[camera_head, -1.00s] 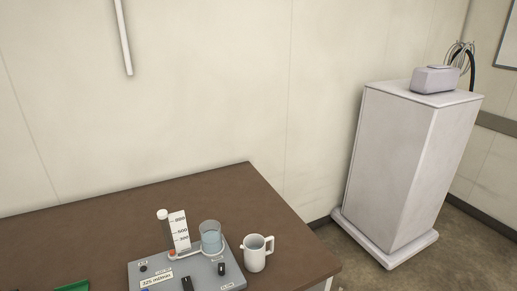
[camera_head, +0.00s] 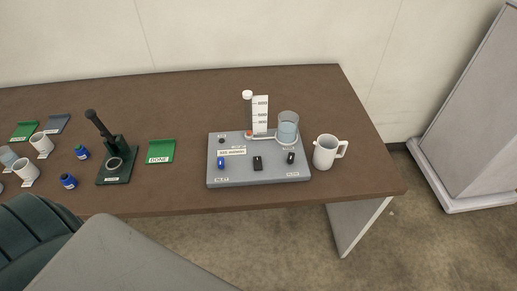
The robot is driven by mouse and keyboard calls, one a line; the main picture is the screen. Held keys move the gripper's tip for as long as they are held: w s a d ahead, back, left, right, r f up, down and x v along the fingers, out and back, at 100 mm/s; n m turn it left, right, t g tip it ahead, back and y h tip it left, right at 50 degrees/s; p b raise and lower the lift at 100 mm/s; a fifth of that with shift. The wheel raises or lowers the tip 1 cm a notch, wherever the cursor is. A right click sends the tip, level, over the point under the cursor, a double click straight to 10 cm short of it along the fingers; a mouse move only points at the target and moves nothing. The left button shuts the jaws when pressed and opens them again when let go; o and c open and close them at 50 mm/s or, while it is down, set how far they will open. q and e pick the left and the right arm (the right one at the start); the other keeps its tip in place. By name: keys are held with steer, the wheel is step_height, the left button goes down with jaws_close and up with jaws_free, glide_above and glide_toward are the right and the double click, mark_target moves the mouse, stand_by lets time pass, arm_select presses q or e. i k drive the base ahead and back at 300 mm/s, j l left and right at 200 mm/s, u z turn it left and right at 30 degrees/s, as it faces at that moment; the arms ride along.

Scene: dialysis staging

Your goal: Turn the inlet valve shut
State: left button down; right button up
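A grey panel (camera_head: 238,178) lies on the brown table. It carries a blue knob (camera_head: 221,163) at its left front, a black knob (camera_head: 258,163) in the middle and another black knob (camera_head: 291,157) at the right. The small labels near the knobs are too small to read surely, so I cannot tell by label which is the inlet valve. A white-capped column with a graduated scale (camera_head: 261,113) and a clear beaker of bluish liquid (camera_head: 288,128) stand at the panel's back. Neither of my grippers is in view.
A white mug (camera_head: 326,151) stands just right of the panel. Left are a green mat (camera_head: 160,151), a dark press-like stand (camera_head: 115,165), blue caps (camera_head: 68,181) and white cups (camera_head: 41,144). A dark ribbed seat (camera_head: 35,240) is at lower left. A pale cabinet (camera_head: 475,140) stands right.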

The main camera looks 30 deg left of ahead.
mark_target(221, 160)
steer(key=u, duration=0.35)
steer(key=j+u, duration=0.15)
steer(key=u, duration=0.55)
